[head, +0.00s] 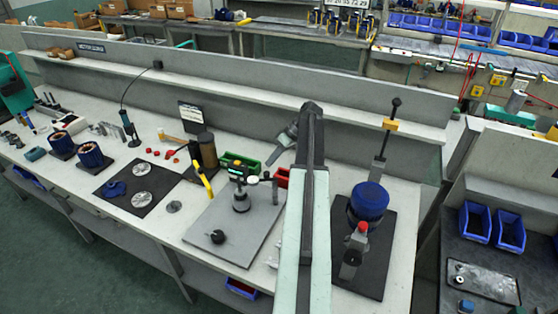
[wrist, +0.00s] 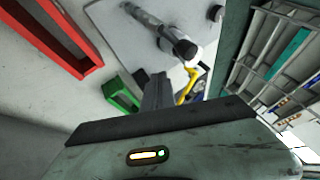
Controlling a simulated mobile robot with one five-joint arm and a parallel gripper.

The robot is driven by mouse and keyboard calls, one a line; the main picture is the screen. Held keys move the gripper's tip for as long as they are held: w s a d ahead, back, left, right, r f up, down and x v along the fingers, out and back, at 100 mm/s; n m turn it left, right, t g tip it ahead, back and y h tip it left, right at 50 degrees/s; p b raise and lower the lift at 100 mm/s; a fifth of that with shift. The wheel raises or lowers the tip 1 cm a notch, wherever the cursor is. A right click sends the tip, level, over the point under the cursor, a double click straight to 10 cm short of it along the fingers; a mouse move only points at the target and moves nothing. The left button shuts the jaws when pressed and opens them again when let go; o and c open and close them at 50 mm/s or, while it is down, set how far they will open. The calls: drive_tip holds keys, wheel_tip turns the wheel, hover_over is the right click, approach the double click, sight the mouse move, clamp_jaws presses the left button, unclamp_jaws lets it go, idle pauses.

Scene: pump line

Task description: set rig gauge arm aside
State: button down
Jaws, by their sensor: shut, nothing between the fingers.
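The gauge rig stands on a grey plate (head: 215,240) on the bench. A dark post (head: 240,200) rises from the plate. The gauge arm (head: 252,180) sits at its top, with a small white dial and a red-tipped part to its right. In the wrist view, the plate (wrist: 112,22) carries a pale cylinder with a dark end (wrist: 183,49); I cannot tell which rig part this is. My gripper (head: 272,157) is above and behind the rig, pointing down left. Its dark fingers (wrist: 155,85) are shut and empty, apart from the rig.
A green bin (head: 240,163) and a red bin (head: 282,178) stand behind the plate, near my gripper. A blue-topped pump (head: 369,201) stands on a dark mat to the right. A yellow-handled tool (head: 203,178) lies left of the rig. A raised ledge runs behind.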

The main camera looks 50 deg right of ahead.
drive_tip(key=shift+w+a+f, duration=0.15)
drive_tip(key=shift+a+f, duration=0.1)
drive_tip(key=shift+a, duration=0.55)
drive_tip(key=shift+w+a+f, duration=0.1)
drive_tip(key=shift+a+f, duration=0.1)
drive_tip(key=shift+a, duration=0.6)
drive_tip(key=shift+w+a+f, duration=0.15)
drive_tip(key=shift+a+f, duration=0.1)
drive_tip(key=shift+a, duration=0.55)
drive_tip(key=shift+d, duration=0.1)
